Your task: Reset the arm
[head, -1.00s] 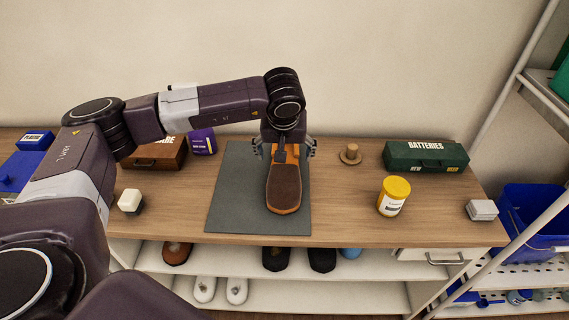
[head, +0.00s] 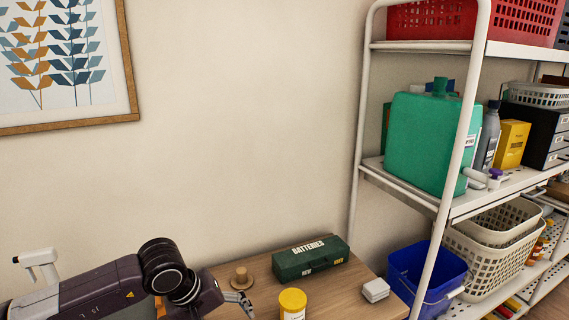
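My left arm (head: 110,285) comes in from the bottom left in the head view, over the wooden tabletop. Only part of my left gripper (head: 240,300) shows, a grey finger at the bottom edge just below the small round wooden object. Its other finger is hidden, so I cannot tell how far it is open. A small orange patch (head: 160,308) shows by the arm; it may be part of the shoe, which is otherwise out of view. My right gripper is not in view.
On the tabletop (head: 345,295) are a small wooden object (head: 241,278), a green batteries box (head: 310,258), a yellow-lidded jar (head: 292,302) and a small white box (head: 375,290).

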